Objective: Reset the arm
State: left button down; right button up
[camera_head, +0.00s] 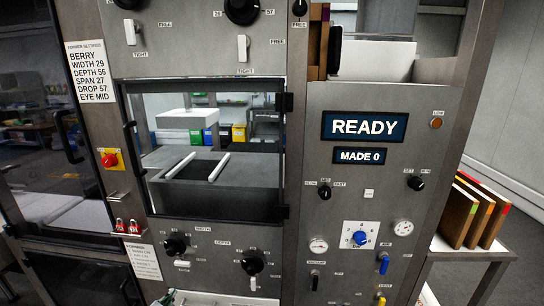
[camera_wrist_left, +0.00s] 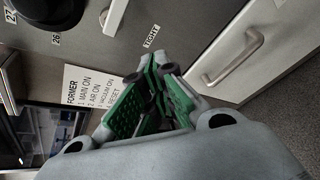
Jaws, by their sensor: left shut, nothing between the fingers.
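My left gripper (camera_head: 168,297) barely shows at the bottom edge of the head view, in front of the lower part of the grey machine (camera_head: 215,232). In the left wrist view its green-padded fingers (camera_wrist_left: 151,74) are shut together with nothing between them. They are close to the machine's front, near the white FORMER instruction label (camera_wrist_left: 90,92) and a drawer front with a metal handle (camera_wrist_left: 232,60). Whether the fingers touch the panel I cannot tell. My right gripper is in neither view.
The machine has a READY display (camera_head: 364,127), a MADE 0 display (camera_head: 360,156), a blue dial (camera_head: 360,238) and a red-and-yellow switch (camera_head: 109,159). Protruding black knobs (camera_head: 252,265) sit below the window. A side table (camera_head: 470,250) with several brown boards stands at right.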

pick_arm(q)
jog(key=s+d+f+m+g, duration=0.2)
jog(key=s+d+f+m, duration=0.3)
jog(key=f+m, duration=0.3)
jog(key=s+d+f+m+g+h, duration=0.1)
jog(key=s+d+f+m+g, duration=0.1)
jog(key=s+d+f+m, duration=0.45)
jog(key=s+d+f+m+g, duration=0.2)
jog(key=s+d+f+m, duration=0.1)
jog(key=f+m, duration=0.7)
jog(key=s+d+f+m+g, duration=0.1)
jog(key=s+f+m+g, duration=0.1)
jog(key=s+f, duration=0.6)
jog(key=s+d+f+m+g, duration=0.15)
jog(key=s+f, duration=0.25)
jog(key=s, duration=0.8)
jog(key=s+a+f+m+g, duration=0.1)
jog(key=s+f, duration=0.1)
jog(key=s, duration=0.9)
jog(key=s+a+f+m+g, duration=0.1)
jog(key=s+a+g, duration=0.1)
jog(key=s, duration=0.9)
jog(key=shift+s+a+f, duration=0.2)
jog(key=shift+s+f, duration=0.1)
jog(key=shift+f, duration=0.05)
